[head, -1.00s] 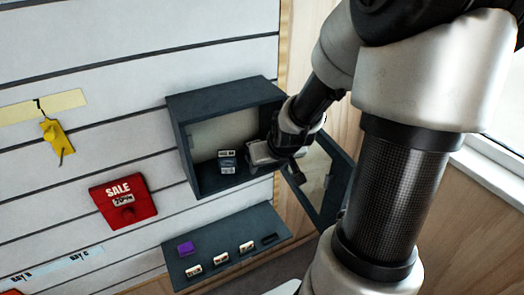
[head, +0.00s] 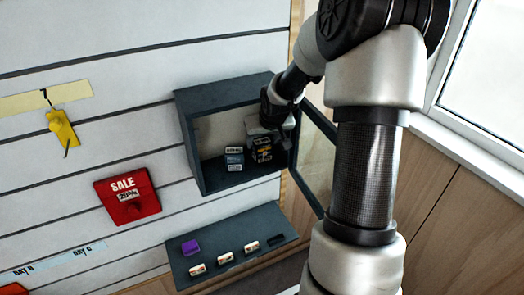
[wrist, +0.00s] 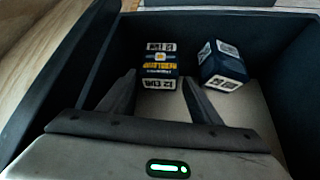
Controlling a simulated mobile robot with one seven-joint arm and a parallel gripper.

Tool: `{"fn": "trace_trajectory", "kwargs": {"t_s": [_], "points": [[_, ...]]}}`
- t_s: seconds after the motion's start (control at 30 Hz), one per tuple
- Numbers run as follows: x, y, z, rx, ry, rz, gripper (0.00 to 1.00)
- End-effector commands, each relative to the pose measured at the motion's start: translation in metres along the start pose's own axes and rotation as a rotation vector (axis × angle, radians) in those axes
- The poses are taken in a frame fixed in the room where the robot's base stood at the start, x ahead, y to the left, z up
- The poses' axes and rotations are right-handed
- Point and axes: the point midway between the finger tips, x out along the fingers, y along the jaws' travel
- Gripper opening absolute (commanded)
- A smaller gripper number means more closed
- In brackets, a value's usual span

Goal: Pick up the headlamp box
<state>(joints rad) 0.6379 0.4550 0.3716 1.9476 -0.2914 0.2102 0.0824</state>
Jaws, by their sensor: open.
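The headlamp box (head: 262,154), dark with yellow and white print, stands inside the open grey wall cabinet (head: 196,150), towards its right side. In the wrist view the headlamp box (wrist: 158,62) shows its printed name, straight ahead of my fingers. My gripper (head: 268,134) is at the cabinet's opening, in front of and above the box in the picture, and partly covers it. In the wrist view my gripper (wrist: 159,78) is open, with one fingertip towards each side of the box. I cannot tell whether either finger touches it.
A blue and white box (head: 234,158) stands just left of the headlamp box; it also shows in the wrist view (wrist: 222,66). The cabinet door (head: 317,160) hangs open at right. A shelf (head: 228,262) below holds a purple block (head: 190,247) and small tags.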

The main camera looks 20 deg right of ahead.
Motion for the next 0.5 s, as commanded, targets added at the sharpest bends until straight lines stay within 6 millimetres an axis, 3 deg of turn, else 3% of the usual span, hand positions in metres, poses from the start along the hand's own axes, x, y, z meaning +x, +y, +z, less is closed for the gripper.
{"fn": "trace_trajectory", "kwargs": {"t_s": [0.3, 0.5], "points": [[0.0074, 0.0002, 0.0001, 0.0, 0.0, 0.001, 0.58], [0.0073, 0.0001, 0.0002, 0.0, 0.0, 0.001, 0.26]]}}
